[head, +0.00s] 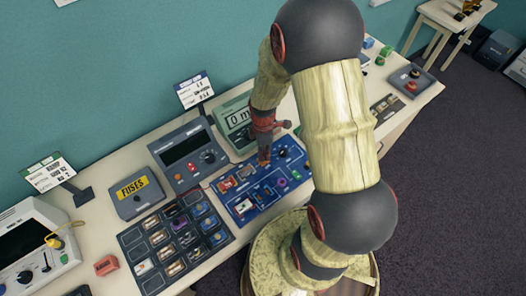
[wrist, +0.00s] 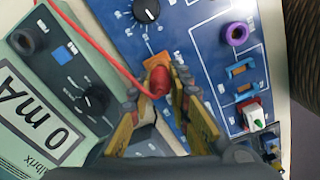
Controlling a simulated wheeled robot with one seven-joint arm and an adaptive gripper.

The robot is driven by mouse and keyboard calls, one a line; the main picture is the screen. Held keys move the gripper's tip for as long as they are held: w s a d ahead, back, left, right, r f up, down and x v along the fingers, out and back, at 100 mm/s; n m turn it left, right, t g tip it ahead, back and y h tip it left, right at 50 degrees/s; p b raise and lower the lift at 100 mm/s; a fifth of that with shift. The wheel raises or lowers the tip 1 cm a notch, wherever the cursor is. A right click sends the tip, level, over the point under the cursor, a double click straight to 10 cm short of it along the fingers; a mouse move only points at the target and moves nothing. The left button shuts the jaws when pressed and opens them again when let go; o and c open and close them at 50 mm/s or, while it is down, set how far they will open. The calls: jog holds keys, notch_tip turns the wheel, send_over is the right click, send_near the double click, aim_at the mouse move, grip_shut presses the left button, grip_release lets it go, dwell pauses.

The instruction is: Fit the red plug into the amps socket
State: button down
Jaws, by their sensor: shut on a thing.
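My gripper (wrist: 160,95) is shut on the red plug (wrist: 158,82). In the wrist view a red lead runs from the plug to the upper left. The plug is over the blue circuit board (wrist: 190,60); whether it touches the board I cannot tell. In the head view my gripper (head: 264,148) points down over the upper part of the board (head: 247,208). The green meter (wrist: 45,100) reading "0 mA" stands beside the plug. A dark grey meter (head: 183,150) has orange and red spots on its front. I cannot make out which socket is labelled amps.
On the board are a purple ring (wrist: 237,34), a black dial (wrist: 146,10) and a white switch (wrist: 254,115). A fuses box (head: 133,194), a fuse tray (head: 150,282) and a red block (head: 106,265) stand to the left. My arm hides part of the table.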

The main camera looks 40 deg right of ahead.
jog(key=shift+f+b, duration=0.6)
jog(key=shift+f, duration=0.3)
dwell(0.8)
jog(key=c, duration=1.6)
grip_release()
jog(key=shift+o, duration=1)
jog(key=o, duration=0.3)
jog(key=shift+r, duration=0.15)
jog(key=shift+r+p, duration=2.9)
jog(key=shift+r, duration=1)
